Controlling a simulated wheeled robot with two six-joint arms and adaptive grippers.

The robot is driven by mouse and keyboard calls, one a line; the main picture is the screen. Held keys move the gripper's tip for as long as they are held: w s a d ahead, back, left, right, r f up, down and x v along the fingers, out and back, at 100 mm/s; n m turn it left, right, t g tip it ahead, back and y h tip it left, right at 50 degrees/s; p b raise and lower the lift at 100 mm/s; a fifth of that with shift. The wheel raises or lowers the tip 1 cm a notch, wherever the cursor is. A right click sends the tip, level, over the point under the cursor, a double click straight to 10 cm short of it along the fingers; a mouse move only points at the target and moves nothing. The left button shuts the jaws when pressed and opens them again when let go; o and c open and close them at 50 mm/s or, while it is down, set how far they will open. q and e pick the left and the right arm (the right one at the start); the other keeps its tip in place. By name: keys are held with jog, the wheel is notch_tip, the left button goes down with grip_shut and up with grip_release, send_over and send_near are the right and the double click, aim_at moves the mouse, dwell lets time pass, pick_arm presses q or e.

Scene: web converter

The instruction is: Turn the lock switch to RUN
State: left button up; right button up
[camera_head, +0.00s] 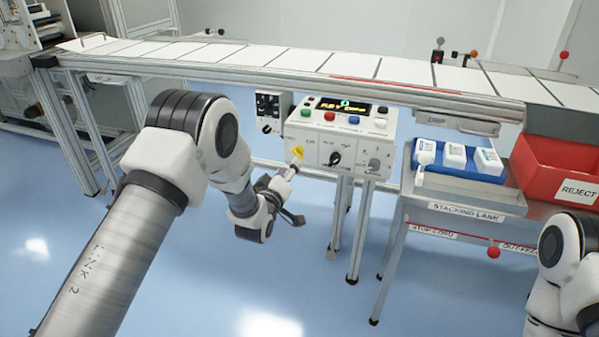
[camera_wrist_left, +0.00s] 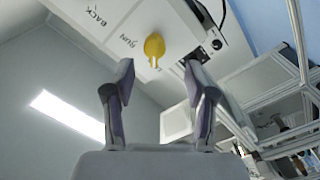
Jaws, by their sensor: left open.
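The lock switch shows as a yellow, rounded, key-like piece (camera_wrist_left: 154,46) on the white panel face in the left wrist view. A "RUN" label is printed to its left there. In the head view it is the small yellow piece (camera_head: 298,152) at the left of the control box (camera_head: 330,150). My left gripper (camera_wrist_left: 158,72) is open, its fingers apart on both sides below the yellow piece, with nothing between them. In the head view the left gripper (camera_head: 292,192) is in front of the box's lower left. My right gripper is out of view.
A black knob (camera_head: 335,158) and a grey switch (camera_head: 373,164) sit right of the yellow piece. A small black panel (camera_head: 268,108) hangs left of the box. The conveyor (camera_head: 300,58) runs above. A red reject bin (camera_head: 545,170) stands at right.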

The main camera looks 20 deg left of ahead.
aim_at(297, 153)
pick_arm(q)
jog(key=w, duration=0.7)
jog(key=shift+d+r+b, duration=0.25)
jog(key=shift+r+b, duration=0.05)
jog(key=shift+b, duration=0.1)
grip_shut()
